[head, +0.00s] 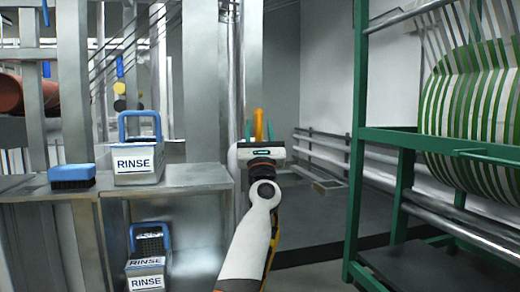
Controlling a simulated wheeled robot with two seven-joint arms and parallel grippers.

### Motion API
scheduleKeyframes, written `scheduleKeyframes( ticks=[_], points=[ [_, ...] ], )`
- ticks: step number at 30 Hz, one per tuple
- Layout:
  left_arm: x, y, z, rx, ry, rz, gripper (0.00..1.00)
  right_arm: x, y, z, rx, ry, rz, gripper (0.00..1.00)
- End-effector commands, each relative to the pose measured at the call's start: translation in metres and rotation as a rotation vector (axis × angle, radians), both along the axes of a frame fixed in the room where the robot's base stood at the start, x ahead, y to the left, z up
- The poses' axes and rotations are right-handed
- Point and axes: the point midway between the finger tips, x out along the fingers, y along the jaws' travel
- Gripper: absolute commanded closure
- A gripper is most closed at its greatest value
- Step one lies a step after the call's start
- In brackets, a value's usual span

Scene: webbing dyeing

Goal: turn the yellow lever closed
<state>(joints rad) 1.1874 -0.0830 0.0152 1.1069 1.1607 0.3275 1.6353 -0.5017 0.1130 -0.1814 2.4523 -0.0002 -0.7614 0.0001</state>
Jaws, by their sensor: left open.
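The yellow lever (259,122) is a narrow upright orange-yellow piece in the middle of the head view, in front of a grey metal column. My left gripper (259,128) is just in front of it in the picture, its two fingers pointing up and away, one on each side of the lever. The gripper is open. Its white body hides the lever's lower end and mount. I cannot tell whether the fingers touch the lever. My right gripper is not in view.
A blue-handled RINSE box (138,164) and a blue brush (72,173) sit on a metal bench (190,175) at left. Another RINSE box (148,262) is below. A green rack (355,140) with a striped roll (475,120) stands at right.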

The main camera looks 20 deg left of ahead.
Motion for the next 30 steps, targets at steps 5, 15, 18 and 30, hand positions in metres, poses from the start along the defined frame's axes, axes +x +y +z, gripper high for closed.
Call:
scheduleKeyframes(
  ticks=[5,15,18,30],
  points=[
    [-0.021,-0.009,-0.025,-0.004,0.003,-0.001,0.59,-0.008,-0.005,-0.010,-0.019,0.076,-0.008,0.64],
    [-0.062,-0.026,-0.069,-0.001,0.002,0.001,0.59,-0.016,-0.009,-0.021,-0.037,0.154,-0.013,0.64],
    [-0.067,-0.028,-0.074,-0.002,0.001,0.001,0.59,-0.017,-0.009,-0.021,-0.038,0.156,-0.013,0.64],
    [-0.069,-0.029,-0.077,-0.002,0.001,0.001,0.59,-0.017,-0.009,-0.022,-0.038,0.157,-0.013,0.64]
  ],
)
